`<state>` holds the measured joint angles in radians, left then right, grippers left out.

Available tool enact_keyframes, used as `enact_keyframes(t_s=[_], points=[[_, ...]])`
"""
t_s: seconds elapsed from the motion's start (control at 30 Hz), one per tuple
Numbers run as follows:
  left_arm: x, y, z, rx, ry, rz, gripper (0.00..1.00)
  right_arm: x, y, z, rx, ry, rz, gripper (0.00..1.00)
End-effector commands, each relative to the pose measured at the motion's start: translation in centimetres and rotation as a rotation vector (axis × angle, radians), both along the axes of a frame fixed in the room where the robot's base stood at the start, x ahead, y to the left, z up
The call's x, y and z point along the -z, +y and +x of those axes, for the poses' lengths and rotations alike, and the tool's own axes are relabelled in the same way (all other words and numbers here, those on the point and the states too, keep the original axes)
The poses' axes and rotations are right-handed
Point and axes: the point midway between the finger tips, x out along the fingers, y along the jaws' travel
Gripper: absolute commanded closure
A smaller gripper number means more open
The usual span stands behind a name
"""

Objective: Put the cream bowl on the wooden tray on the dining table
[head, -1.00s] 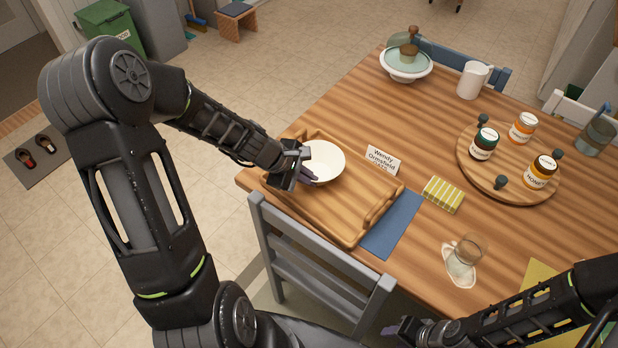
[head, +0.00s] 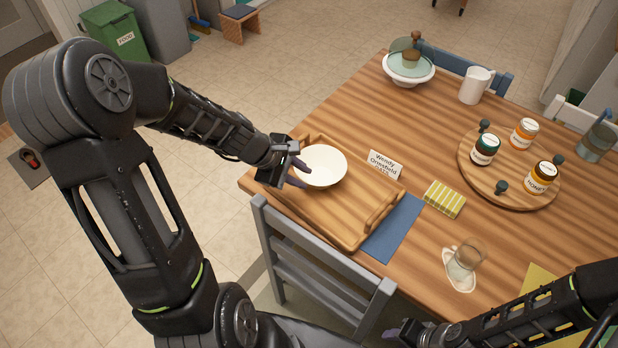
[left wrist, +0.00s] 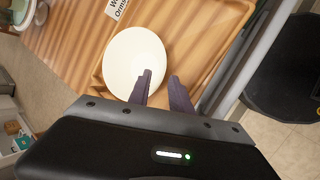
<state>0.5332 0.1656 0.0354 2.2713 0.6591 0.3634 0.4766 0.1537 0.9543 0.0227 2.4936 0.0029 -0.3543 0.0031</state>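The cream bowl (head: 325,165) sits upright on the left part of the wooden tray (head: 345,222), and it also shows in the left wrist view (left wrist: 130,60). The tray lies on the dining table (head: 350,110) near its corner. My left gripper (head: 297,171) is at the bowl's left rim. In the left wrist view its two fingers (left wrist: 162,88) stand apart, one overlapping the bowl and the other outside it. Whether they touch the rim is unclear.
A round board (head: 480,185) with jars and a glass (head: 466,255) stand to the right. A grey chair (head: 325,280) stands in front.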

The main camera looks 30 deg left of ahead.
Motion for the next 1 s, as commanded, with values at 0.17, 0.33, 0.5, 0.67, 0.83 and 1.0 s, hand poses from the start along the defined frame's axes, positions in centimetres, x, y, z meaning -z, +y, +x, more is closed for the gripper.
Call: enact_keyframes(t_s=[0.17,0.33,0.5,0.67,0.83,1.0], points=[[-3.5,1.2,-1.7,-0.001,-0.003,0.002,0.75,-0.8,0.0,-0.1,0.001,0.003,-0.002,0.64],[-5.2,1.9,-2.7,0.0,-0.001,0.0,0.75,-1.0,-0.1,-0.1,0.001,0.004,-0.002,0.64],[-5.7,2.1,-3.1,0.0,0.001,-0.001,0.75,-1.0,-0.1,-0.1,0.002,0.004,-0.003,0.64],[-5.6,2.1,-3.1,0.0,0.001,-0.001,0.75,-1.0,-0.1,-0.2,0.002,0.004,-0.003,0.64],[-5.6,2.1,-3.1,0.0,0.001,-0.001,0.75,-1.0,-0.1,-0.2,0.002,0.004,-0.003,0.64],[-5.6,2.1,-3.1,0.0,0.001,-0.001,0.75,-1.0,-0.1,-0.2,0.002,0.004,-0.002,0.64]])
